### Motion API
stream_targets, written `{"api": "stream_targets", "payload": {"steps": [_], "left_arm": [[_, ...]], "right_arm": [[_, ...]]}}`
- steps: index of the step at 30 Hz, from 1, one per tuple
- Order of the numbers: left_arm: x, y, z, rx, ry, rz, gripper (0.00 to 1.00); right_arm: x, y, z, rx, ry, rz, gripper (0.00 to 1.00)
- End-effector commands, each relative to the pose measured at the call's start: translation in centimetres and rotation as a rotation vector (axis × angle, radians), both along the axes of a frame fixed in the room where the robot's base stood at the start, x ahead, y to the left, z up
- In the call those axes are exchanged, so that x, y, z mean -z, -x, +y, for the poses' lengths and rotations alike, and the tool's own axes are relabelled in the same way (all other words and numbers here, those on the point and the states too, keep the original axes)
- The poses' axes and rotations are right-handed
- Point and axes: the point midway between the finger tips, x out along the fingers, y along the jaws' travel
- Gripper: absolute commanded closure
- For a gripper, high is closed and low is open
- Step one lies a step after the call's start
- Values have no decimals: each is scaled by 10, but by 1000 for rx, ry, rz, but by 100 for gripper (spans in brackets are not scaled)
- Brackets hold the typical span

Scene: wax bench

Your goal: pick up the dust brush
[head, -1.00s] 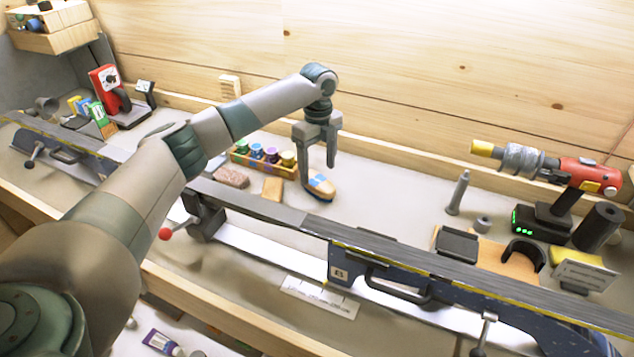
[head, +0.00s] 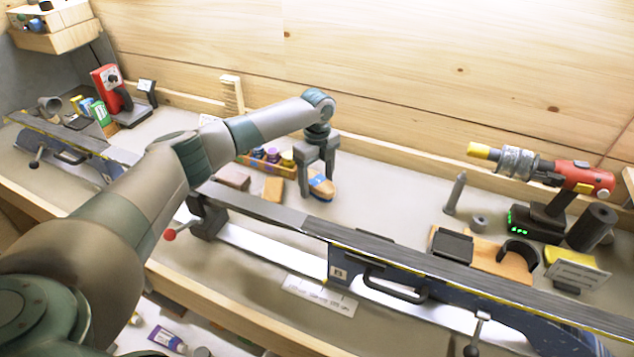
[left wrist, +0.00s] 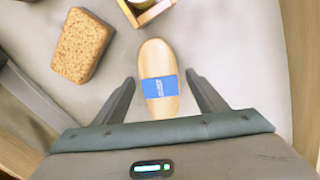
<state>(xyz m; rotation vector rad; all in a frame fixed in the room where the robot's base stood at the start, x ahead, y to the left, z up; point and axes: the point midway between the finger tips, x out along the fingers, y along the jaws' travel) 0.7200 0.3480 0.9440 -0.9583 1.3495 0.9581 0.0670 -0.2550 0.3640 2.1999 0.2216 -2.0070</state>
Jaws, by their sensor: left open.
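The dust brush (head: 321,187) has a pale wooden oval back with a blue label and lies on the bench top behind the long rail. My left gripper (head: 317,190) is open and points down over it. In the left wrist view the brush (left wrist: 158,65) shows between the two spread fingers of the gripper (left wrist: 163,92), with a gap on each side. Part of the brush is hidden behind a finger in the head view. My right gripper is not in view.
A brown cork-like block (left wrist: 83,45) lies left of the brush. A wooden rack of small jars (head: 270,163) stands behind it. The long rail (head: 270,212) runs in front. The bench to the right of the brush is clear up to a grey upright tool (head: 455,194).

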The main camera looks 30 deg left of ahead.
Motion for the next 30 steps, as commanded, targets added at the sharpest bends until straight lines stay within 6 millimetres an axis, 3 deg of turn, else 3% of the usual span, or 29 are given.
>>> {"api": "stream_targets", "payload": {"steps": [13,14,18,20,30], "left_arm": [[1,0,0,0,0,0,34],[1,0,0,0,0,0,37],[1,0,0,0,0,0,70],[1,0,0,0,0,0,82],[-1,0,0,0,0,-1,82]], "right_arm": [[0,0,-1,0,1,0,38],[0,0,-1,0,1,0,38],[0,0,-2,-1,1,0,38],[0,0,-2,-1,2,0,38],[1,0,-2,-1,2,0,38]]}}
